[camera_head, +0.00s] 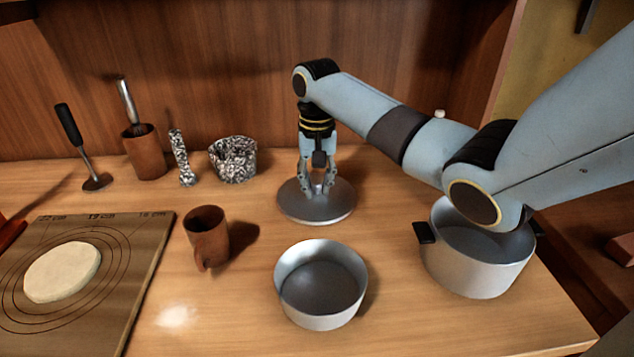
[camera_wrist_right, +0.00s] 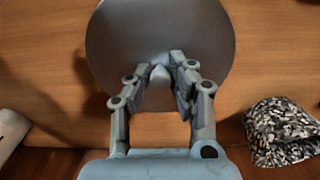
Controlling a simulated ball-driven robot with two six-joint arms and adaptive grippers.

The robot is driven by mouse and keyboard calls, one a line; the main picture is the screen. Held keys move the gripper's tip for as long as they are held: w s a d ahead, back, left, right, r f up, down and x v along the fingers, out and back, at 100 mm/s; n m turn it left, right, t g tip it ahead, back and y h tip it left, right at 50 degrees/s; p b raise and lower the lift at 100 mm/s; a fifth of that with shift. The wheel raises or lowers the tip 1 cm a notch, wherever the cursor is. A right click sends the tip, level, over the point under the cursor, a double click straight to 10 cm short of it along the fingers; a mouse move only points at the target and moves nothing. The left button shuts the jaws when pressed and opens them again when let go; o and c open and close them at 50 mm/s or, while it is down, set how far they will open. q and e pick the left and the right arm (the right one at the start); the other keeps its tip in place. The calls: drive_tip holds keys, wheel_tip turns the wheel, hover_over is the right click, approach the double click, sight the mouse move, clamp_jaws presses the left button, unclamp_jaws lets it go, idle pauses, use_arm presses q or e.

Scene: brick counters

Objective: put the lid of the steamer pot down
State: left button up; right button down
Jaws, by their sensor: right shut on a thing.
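The lid (camera_head: 316,210) is a round grey metal disc at the middle of the counter, in front of the back panel. It looks to be on or just above the wood; I cannot tell which. My right gripper (camera_head: 318,190) points down over its centre and is shut on its knob, which the fingers mostly hide. In the right wrist view the lid (camera_wrist_right: 160,30) lies beyond the fingertips of my right gripper (camera_wrist_right: 163,68). The steamer pot (camera_head: 478,262), grey with dark handles, stands open at the right, partly hidden by my right arm. My left gripper is not in view.
An open round metal pan (camera_head: 320,288) stands in front of the lid. A brown mug (camera_head: 207,238), a speckled bowl (camera_head: 233,160), a speckled pestle-like piece (camera_head: 182,160) and a brown utensil holder (camera_head: 144,155) stand left. A board (camera_head: 130,250) with dough (camera_head: 62,271) lies far left.

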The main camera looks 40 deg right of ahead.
sight(317, 182)
drive_tip(key=shift+f, duration=0.1)
drive_tip(key=c, duration=1.2)
unclamp_jaws()
wheel_tip(317, 182, up, 12)
drive_tip(key=shift+r, duration=0.15)
